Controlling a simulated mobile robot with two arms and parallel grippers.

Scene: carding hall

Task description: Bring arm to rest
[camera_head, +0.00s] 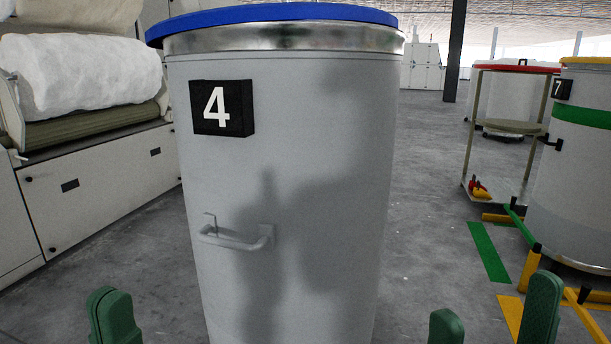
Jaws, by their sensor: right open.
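My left gripper (113,316) shows at the bottom left as green finger pads that look close together or overlapping. I cannot tell whether it is shut, and I see nothing in it. My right gripper (495,300) is at the bottom right, with two green fingers set well apart. It is open and empty, with floor showing between the fingers. A large grey can (330,190) with a blue rim stands upright in front of me, between the two grippers in the picture. It bears a black number 4 plate (222,108) and a handle (236,237).
A machine (95,195) with a white fibre roll (88,72) stands at left. At right are a can marked 7 (575,185), a shelf trolley (510,127), and yellow and green floor frame pieces (530,268). Open floor (425,210) lies between the cans.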

